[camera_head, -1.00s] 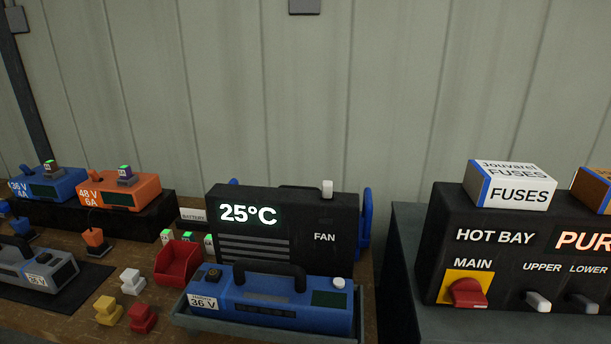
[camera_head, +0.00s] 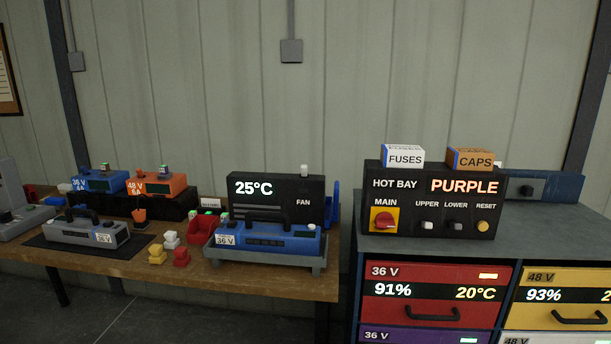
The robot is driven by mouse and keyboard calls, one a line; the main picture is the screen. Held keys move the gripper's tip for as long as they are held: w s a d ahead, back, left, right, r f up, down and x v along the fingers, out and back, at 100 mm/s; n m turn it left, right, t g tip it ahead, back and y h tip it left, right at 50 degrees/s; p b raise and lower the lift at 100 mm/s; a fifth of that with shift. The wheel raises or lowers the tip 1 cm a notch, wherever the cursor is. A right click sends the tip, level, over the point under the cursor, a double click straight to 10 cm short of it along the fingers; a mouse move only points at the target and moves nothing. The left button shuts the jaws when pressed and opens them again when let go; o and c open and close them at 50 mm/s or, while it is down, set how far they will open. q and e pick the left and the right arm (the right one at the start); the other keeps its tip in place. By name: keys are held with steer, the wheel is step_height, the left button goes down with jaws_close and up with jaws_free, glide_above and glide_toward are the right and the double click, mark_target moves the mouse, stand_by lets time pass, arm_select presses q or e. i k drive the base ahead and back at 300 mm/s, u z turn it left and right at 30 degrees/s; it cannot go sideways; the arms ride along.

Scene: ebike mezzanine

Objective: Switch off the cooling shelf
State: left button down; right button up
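The cooling shelf appears to be the black unit (camera_head: 276,188) at the right end of the wooden bench. Its lit display reads 25°C, and FAN is printed at its right. A small white switch or knob (camera_head: 304,171) stands up on its top edge above FAN. A blue 36 V battery (camera_head: 268,239) sits in a grey tray (camera_head: 300,262) in front and covers the unit's lower part. Neither of my grippers is in view.
The HOT BAY panel (camera_head: 412,187) with a red MAIN switch (camera_head: 384,219) stands on a grey cabinet (camera_head: 400,244) at the right. FUSES (camera_head: 404,157) and CAPS (camera_head: 471,159) boxes sit on it. Several connectors and a grey battery (camera_head: 85,230) lie on the bench at the left.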

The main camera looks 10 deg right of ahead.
mark_target(304, 173)
steer(key=u, duration=0.55)
steer(key=i, duration=0.65)
steer(key=u, duration=0.5)
steer(key=i, duration=0.85)
steer(key=z, duration=0.4)
